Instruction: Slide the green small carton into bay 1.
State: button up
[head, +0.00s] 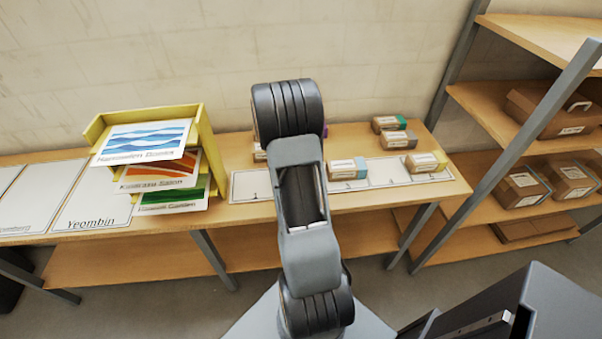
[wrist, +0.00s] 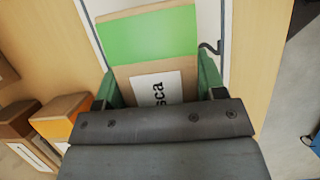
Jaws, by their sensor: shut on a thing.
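The carton (wrist: 150,40) with a bright green band, a brown body and a white label reading "sca" is between my gripper's two green fingers (wrist: 158,85) in the wrist view. My gripper is shut on it. The white bay strip (wrist: 211,20) shows beneath and beside the carton, with part of a dark printed mark at its right. I cannot tell which bay this is, or whether the carton touches the strip. In the head view the bay strip (head: 244,185) lies along the table's front, and my arm hides my gripper and the held carton.
A blue-banded carton (head: 347,169) and a yellow-banded carton (head: 427,162) stand on the strip. A teal-banded carton (head: 388,123) and a grey-brown one (head: 397,140) stand behind. A yellow sign rack (head: 205,135) is left. Shelves (head: 500,110) with boxes stand right.

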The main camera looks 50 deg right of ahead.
aim_at(264, 183)
jog(key=shift+w+a+p, duration=0.15)
jog(key=shift+w+a, duration=1.2)
jog(key=shift+a, duration=0.3)
jog(key=shift+w+a+p, duration=0.2)
jog(key=shift+w+a, duration=1.1)
jog(key=shift+a, duration=0.3)
jog(key=shift+w+a+p, duration=0.15)
jog(key=shift+w+a, duration=1.2)
jog(key=shift+a, duration=0.3)
jog(key=o, duration=1.2)
jog(key=shift+r, duration=0.1)
jog(key=shift+r+p, duration=2.45)
jog(key=shift+r, duration=0.5)
